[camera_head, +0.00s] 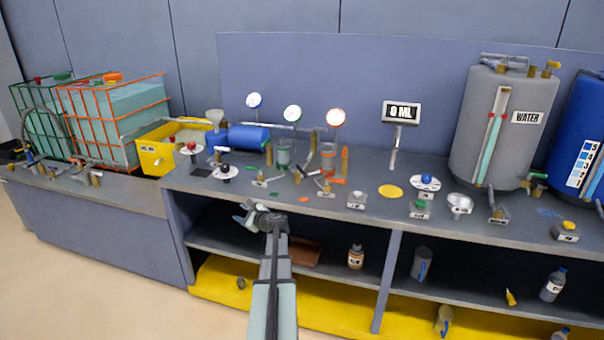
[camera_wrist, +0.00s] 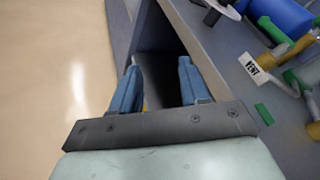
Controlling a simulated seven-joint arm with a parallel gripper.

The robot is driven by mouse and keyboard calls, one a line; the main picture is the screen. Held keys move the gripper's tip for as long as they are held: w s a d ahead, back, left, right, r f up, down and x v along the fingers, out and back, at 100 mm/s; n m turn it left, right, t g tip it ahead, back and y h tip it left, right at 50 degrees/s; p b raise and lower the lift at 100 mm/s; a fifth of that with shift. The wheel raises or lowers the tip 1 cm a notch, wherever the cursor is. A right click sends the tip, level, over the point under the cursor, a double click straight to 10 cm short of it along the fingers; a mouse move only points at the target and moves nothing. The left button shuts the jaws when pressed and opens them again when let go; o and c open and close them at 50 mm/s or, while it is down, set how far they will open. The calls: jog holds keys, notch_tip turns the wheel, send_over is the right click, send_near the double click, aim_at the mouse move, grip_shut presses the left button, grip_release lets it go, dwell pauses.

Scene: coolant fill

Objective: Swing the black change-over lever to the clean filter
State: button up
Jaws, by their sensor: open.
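Two small filter housings stand on the bench: a green-tinted one (camera_head: 284,154) and an orange-red one (camera_head: 328,157). A small dark piece (camera_head: 297,177) shows low between them; it is too small to tell if it is the black change-over lever or which way it points. My gripper (camera_head: 241,212) is in front of the bench edge, left of and nearer than the filters. It is open and empty. In the wrist view its two blue fingers (camera_wrist: 158,72) are apart over the shelf opening and floor. The filters are not clearly seen in the wrist view.
Gauges (camera_head: 292,113) rise behind. A VENT label (camera_wrist: 251,68) and green-handled fittings are right of my fingers. The bench edge runs beside my gripper.

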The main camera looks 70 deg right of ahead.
aim_at(298, 167)
jog(key=s+d+r+m+h, duration=0.2)
jog(key=s+d, duration=0.3)
jog(key=s, duration=0.3)
jog(key=s+d+r+m+g+h, duration=0.1)
jog(key=s+d+r+m+h, duration=0.1)
jog(key=s, duration=0.6)
jog(key=s+d+r+m+g+h, duration=0.1)
jog(key=s+d+r+m+h, duration=0.1)
jog(key=s+d+m, duration=0.4)
jog(key=shift+s+d+r+h, duration=0.25)
jog(key=shift+s+d+h, duration=0.45)
jog(key=shift+s+d, duration=0.5)
jog(key=shift+d, duration=0.25)
jog(key=shift+w+d, duration=0.2)
jog(key=shift+d, duration=0.1)
jog(key=x, duration=1.2)
jog(key=shift+w+d, duration=0.2)
jog(key=shift+w, duration=0.05)
grip_shut()
